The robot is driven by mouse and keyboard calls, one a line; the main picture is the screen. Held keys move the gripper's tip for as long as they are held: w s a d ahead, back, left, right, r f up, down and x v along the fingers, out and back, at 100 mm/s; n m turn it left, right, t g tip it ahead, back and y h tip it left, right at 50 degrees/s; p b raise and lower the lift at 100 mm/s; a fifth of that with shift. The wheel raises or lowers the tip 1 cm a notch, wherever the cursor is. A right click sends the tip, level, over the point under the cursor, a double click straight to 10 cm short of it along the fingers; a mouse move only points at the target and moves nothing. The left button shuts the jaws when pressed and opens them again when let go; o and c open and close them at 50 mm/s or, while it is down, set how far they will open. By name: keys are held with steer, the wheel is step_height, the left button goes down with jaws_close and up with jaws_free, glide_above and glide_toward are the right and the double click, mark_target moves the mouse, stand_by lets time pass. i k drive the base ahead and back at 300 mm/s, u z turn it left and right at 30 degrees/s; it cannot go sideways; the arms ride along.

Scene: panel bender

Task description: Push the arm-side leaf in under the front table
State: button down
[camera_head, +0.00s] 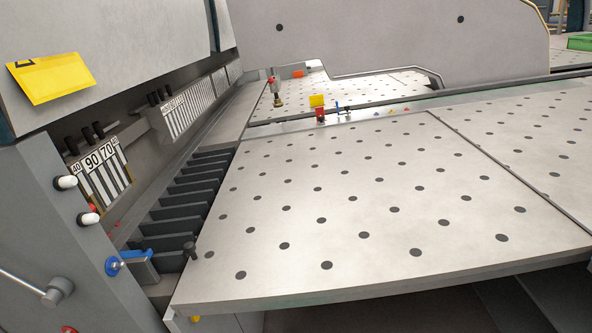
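A wide pale table top (330,200) dotted with dark round spots fills the middle and right of the view. A dark seam (500,165) runs across it and marks off a second dotted section (540,130) on the right. The near section has a thick front edge (400,288), with dark space beneath. I cannot tell for certain which section is the arm-side leaf; no separate leaf shows under the table. My gripper is not in view.
At left stands the machine's grey frame with white knobs (88,218), a blue-handled latch (130,262) and numbered tool blocks (100,165). Dark slats (190,185) line the table's left edge. Small red and yellow items (320,110) stand at the back edge. The dotted top is clear.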

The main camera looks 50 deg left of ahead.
mark_target(405, 205)
steer(key=u, duration=0.7)
steer(key=i, duration=1.15)
steer(key=u, duration=0.8)
steer(key=k, duration=0.9)
steer(key=u, duration=0.2)
steer(key=i, duration=0.95)
steer(key=z, duration=0.1)
steer(key=k, duration=0.55)
